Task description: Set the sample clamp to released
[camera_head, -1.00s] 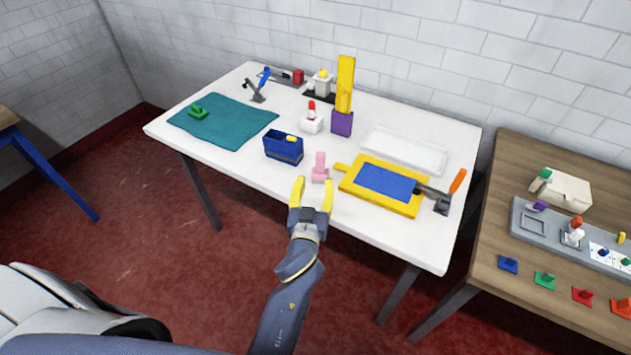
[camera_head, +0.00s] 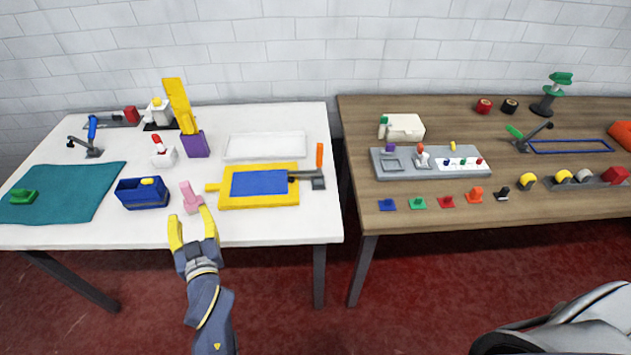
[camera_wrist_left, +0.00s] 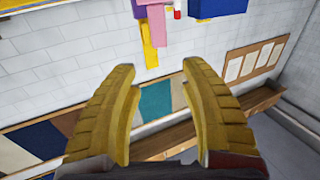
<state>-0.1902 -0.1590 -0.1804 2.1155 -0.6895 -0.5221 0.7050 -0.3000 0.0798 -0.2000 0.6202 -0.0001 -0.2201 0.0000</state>
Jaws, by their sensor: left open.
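Three lever clamps are in the head view, and I cannot tell which is the sample clamp. An orange-handled clamp (camera_head: 318,180) stands at the right of the white table, its handle upright and its dark arm reaching over a yellow frame with a blue panel (camera_head: 258,185). A blue-handled clamp (camera_head: 92,135) stands at the back left, handle raised. A green-handled clamp (camera_head: 527,133) is on the wooden table beside a blue outline frame (camera_head: 572,146), handle slanting up. My left gripper (camera_head: 192,222) is open and empty at the white table's front edge, near a pink piece (camera_head: 190,197); its fingers also fill the left wrist view (camera_wrist_left: 158,72).
A navy box (camera_head: 143,195), a purple holder with a tall yellow piece (camera_head: 195,145) and a white tray (camera_head: 266,147) stand on the white table. A teal mat (camera_head: 70,190) lies left. A grey panel (camera_head: 430,164) is on the wooden table. A gap separates the tables.

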